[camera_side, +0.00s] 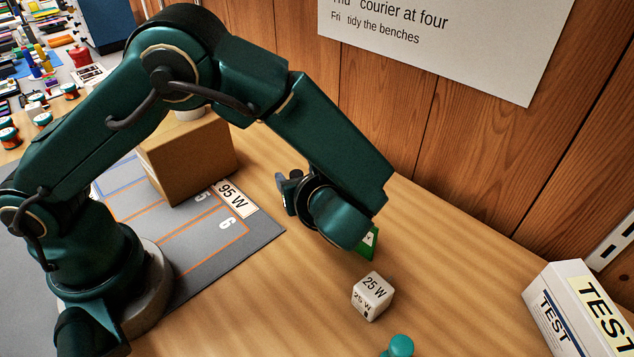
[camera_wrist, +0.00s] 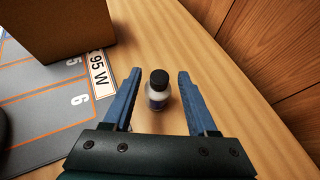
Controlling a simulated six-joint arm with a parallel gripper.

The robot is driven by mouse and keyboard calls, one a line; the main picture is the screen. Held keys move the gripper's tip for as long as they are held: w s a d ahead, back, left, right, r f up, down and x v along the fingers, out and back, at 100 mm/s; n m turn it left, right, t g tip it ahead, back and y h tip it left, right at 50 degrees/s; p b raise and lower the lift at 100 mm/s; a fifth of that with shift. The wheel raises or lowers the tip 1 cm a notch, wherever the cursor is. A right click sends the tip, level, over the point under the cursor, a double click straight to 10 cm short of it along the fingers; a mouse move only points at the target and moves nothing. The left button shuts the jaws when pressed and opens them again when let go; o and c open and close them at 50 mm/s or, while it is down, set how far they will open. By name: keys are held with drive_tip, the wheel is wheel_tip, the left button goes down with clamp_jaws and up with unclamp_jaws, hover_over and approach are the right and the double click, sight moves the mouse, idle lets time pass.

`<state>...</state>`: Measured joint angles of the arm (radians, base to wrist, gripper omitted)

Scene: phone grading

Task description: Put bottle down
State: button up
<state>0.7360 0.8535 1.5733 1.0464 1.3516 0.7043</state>
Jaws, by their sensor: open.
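A small bottle (camera_wrist: 157,92) with a black cap and a pale body stands upright on the wooden bench in the wrist view. My gripper (camera_wrist: 158,80) is open, with its two blue fingers on either side of the bottle. Gaps show between the bottle and both fingers. In the side view my gripper is largely hidden behind my wrist, and I cannot make out the bottle there.
A cardboard box (camera_side: 190,160) stands on the grey numbered mat (camera_side: 262,232), beside a 95 W label (camera_side: 234,197). A 25 W cube (camera_side: 373,296), a green card (camera_side: 369,246), a teal object (camera_side: 399,346) and a TEST box (camera_side: 575,310) sit on the bench.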

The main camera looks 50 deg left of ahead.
drive_tip(key=v, duration=0.6)
drive_tip(key=s+a+r+n+h, duration=0.3)
drive_tip(key=s+r+n+h, duration=0.1)
drive_tip(key=n, duration=0.7)
drive_tip(key=s+a+r+n+h, duration=0.3)
drive_tip(key=s+n+h, duration=0.3)
drive_tip(key=n, duration=0.6)
drive_tip(key=shift+s+r+h, duration=0.4)
drive_tip(key=shift+s+r, duration=0.05)
drive_tip(key=shift+s, duration=0.3)
